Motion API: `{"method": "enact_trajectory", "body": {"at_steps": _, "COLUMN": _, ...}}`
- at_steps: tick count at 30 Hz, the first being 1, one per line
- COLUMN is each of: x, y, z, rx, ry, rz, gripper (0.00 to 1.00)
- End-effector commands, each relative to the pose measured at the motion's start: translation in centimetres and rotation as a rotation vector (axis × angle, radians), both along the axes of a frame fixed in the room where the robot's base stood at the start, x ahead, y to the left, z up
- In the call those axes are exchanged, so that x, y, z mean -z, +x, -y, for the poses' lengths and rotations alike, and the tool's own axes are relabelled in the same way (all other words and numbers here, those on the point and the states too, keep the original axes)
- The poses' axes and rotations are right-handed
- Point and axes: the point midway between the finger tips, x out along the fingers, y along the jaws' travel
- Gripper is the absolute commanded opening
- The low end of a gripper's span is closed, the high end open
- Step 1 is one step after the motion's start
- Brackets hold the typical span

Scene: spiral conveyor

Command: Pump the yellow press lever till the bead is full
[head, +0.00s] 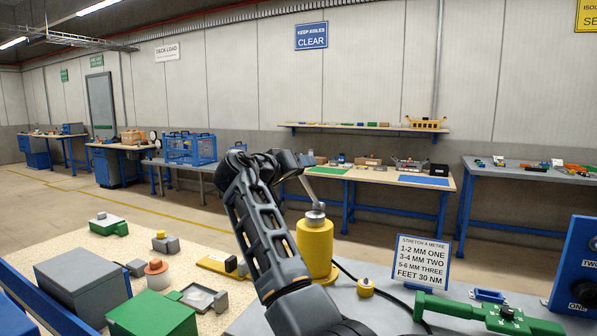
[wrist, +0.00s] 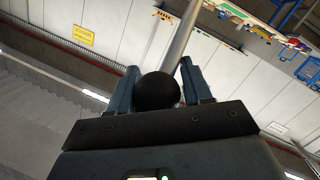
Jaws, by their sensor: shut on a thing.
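The yellow press (head: 315,250) is an upright cylinder with a metal cap, standing on the grey bench top. Its grey lever (head: 308,190) rises from the cap, tilted up to the left. My gripper (head: 308,159) is at the lever's upper end. In the wrist view my gripper (wrist: 158,84) is shut on the lever's black ball knob (wrist: 157,93), which sits between the two blue fingers. The lever's grey rod (wrist: 182,32) runs up away from the knob. A black hose leads right from the press past a small yellow fitting (head: 366,287). I cannot make out the bead.
A sign (head: 421,261) with millimetre steps stands right of the press. Green and grey blocks (head: 82,283) crowd the left bench. Workbenches line the back wall, with open floor before them.

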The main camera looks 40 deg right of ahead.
Motion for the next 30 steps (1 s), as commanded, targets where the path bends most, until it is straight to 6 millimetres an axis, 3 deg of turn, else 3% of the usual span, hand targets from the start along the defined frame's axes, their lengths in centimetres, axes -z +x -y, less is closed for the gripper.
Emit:
{"method": "enact_trajectory", "body": {"at_steps": 7, "x": 0.7, "y": -0.3, "z": 0.6, "rx": 0.011, "ry": 0.009, "rz": -0.01, "gripper": 0.0}}
{"method": "enact_trajectory", "body": {"at_steps": 8, "x": 0.8, "y": -0.3, "z": 0.6, "rx": 0.011, "ry": 0.009, "rz": -0.01, "gripper": 0.5}}
{"method": "enact_trajectory", "body": {"at_steps": 14, "x": 0.7, "y": -0.3, "z": 0.5, "rx": 0.01, "ry": 0.009, "rz": -0.009, "gripper": 0.69}}
{"method": "enact_trajectory", "body": {"at_steps": 23, "x": 0.4, "y": -0.2, "z": -0.1, "rx": 0.004, "ry": 0.006, "rz": -0.004, "gripper": 0.69}}
{"method": "enact_trajectory", "body": {"at_steps": 30, "x": 0.2, "y": -0.6, "z": -3.6, "rx": 0.003, "ry": 0.006, "rz": -0.003, "gripper": 0.69}}
